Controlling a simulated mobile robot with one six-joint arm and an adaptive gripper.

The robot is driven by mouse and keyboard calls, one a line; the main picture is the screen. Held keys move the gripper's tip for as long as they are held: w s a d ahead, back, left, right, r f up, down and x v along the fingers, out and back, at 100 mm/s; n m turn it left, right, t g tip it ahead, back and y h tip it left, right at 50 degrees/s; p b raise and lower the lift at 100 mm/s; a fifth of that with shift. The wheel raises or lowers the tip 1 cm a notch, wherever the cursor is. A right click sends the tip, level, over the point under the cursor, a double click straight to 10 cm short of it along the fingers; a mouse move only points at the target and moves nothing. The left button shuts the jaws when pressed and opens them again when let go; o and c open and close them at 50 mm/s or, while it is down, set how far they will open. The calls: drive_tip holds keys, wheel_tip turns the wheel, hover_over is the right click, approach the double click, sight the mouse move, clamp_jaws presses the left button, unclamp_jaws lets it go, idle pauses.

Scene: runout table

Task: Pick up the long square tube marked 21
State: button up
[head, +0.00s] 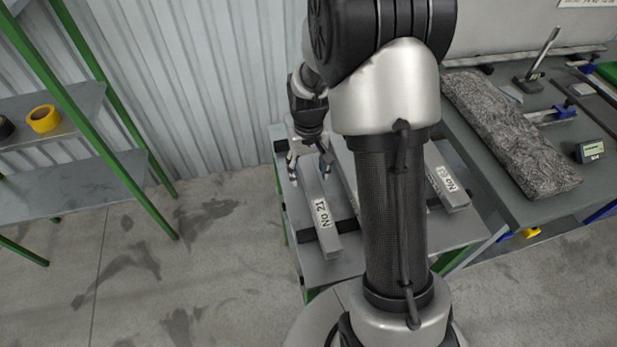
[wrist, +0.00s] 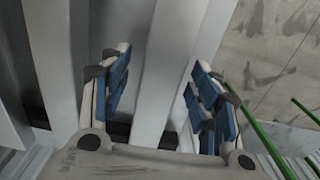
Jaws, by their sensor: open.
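The long square tube marked No 21 (head: 322,212) lies on the grey runout table (head: 322,271), its labelled end toward me. My gripper (head: 310,178) is open at the tube's far part, with a finger on either side of it. In the wrist view, the grey tube (wrist: 168,65) runs between the blue-padded fingers of my gripper (wrist: 162,80).
Another tube (head: 347,185) lies to the right, partly hidden by my arm; it seems to show in the wrist view (wrist: 60,60). A further labelled tube (head: 448,185) lies right of my arm. A bench (head: 490,185) with a patterned slab stands right. A green-framed shelf (head: 85,185) stands left.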

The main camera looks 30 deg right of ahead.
drive_tip(key=shift+c, duration=0.2)
clamp_jaws()
idle(0.6)
